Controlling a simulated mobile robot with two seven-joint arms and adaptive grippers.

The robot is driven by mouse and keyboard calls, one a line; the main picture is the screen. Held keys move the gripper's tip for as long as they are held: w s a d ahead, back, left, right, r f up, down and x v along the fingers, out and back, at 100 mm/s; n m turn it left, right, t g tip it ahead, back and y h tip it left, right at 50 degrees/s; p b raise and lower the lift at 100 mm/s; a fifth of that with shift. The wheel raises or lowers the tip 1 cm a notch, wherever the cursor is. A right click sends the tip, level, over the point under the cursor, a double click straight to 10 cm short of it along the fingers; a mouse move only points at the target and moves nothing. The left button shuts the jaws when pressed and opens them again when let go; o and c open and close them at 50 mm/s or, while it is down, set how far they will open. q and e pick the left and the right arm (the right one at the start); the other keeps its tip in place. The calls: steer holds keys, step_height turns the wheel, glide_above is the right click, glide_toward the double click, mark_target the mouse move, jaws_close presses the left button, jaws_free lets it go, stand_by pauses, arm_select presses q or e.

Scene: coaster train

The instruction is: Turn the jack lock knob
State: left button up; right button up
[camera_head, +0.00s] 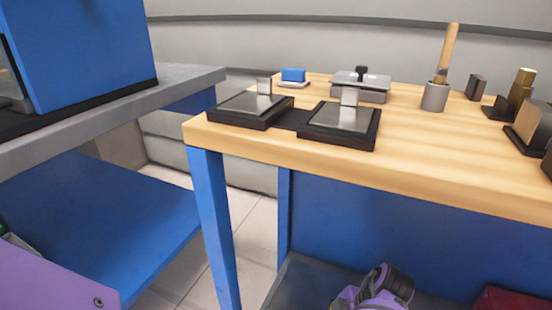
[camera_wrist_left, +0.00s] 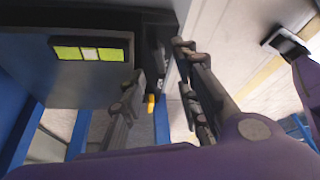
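I cannot clearly identify the jack lock knob in either view. My left gripper (camera_wrist_left: 160,65) shows in the left wrist view with its two dark fingers spread apart and nothing seen held between them. A small yellow piece (camera_wrist_left: 151,103) shows beside the left finger, near a dark upright part; I cannot tell what it belongs to. In the head view, a small black knob (camera_head: 361,73) stands on top of a grey box (camera_head: 360,87) at the back of the wooden table. No gripper fingers show in the head view.
The wooden table (camera_head: 430,150) carries two black trays (camera_head: 340,122), a blue block (camera_head: 293,75) and a grey cup (camera_head: 434,97) with a wooden handle. A grey-topped bench (camera_head: 185,80) with a blue box (camera_head: 90,50) stands left. A floor gap (camera_head: 255,225) lies between them.

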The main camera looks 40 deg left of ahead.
arm_select(q)
steer(key=b+x, duration=0.1)
steer(key=x, duration=0.3)
steer(key=shift+f+b, duration=0.3)
steer(key=shift+f, duration=0.05)
steer(key=shift+w, duration=0.1)
jaws_close()
steer(key=shift+r, duration=0.1)
